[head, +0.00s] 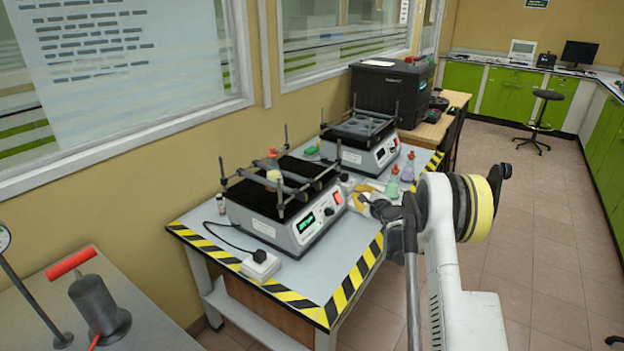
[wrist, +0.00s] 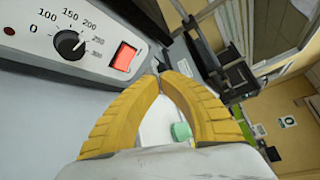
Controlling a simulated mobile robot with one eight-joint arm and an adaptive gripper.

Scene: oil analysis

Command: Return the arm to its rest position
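My arm (head: 447,245) reaches from the lower right toward the striped table. My gripper (head: 356,197) is beside the front right corner of the near shaker (head: 295,222), close to its red switch. In the wrist view my gripper (wrist: 160,80) has its two yellow curved fingers meeting at the tips, with nothing visible held between them. A green cap (wrist: 181,131) shows through the gap behind the tips. The shaker's dial (wrist: 70,43) and lit red switch (wrist: 123,57) are just left of the fingers. I cannot tell whether the fingers touch the shaker.
The table (head: 318,290) has a yellow-black striped edge. A second shaker (head: 362,148) stands behind. Flasks with green (head: 392,182) and purple (head: 408,168) contents stand near my arm. A white power socket (head: 260,265) is at the front. Open floor (head: 530,220) lies to the right.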

